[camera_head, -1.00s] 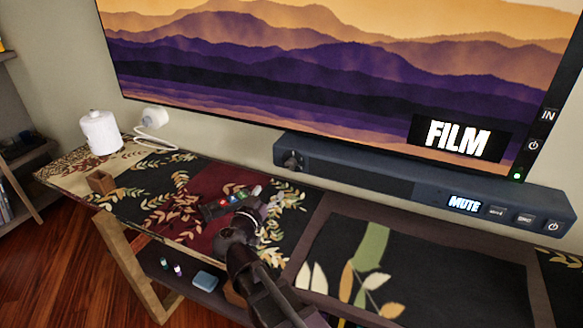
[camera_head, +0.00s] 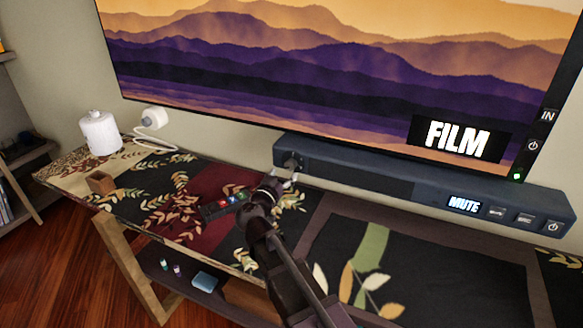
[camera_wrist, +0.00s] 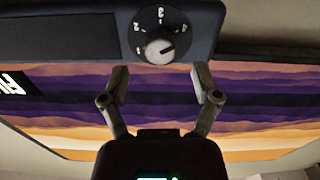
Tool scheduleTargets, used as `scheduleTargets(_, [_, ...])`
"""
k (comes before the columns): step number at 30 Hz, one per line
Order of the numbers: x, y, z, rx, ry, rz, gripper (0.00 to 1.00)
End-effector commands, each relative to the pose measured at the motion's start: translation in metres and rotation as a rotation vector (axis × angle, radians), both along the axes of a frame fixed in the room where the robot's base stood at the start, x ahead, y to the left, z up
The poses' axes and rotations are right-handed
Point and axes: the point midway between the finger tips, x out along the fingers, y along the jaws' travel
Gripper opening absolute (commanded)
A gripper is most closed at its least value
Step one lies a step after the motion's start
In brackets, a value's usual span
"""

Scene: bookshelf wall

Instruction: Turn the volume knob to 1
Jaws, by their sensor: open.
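The volume knob (camera_head: 291,163) is at the left end of the dark soundbar (camera_head: 400,180) under the TV. My gripper (camera_head: 281,181) is just in front of the knob in the head view. In the wrist view my gripper (camera_wrist: 159,74) is open and empty, its fingers apart on either side below the knob, not touching it.
The soundbar's display (camera_head: 464,205) reads MUTE, with several buttons to its right. The TV (camera_head: 300,70) above shows FILM. A remote (camera_head: 225,204) lies on the patterned cabinet, left of my gripper.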

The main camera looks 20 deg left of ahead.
Motion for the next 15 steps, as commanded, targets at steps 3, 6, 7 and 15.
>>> scheduleTargets(3, [0.020, -0.001, 0.000, 0.000, 0.000, -0.002, 0.80])
scheduleTargets(6, [0.031, -0.001, 0.000, 0.000, 0.000, 0.000, 0.80])
scheduleTargets(7, [0.034, -0.001, 0.000, 0.000, 0.000, 0.000, 0.80])
scheduleTargets(15, [0.047, -0.003, 0.000, 0.000, 0.000, 0.000, 0.80])
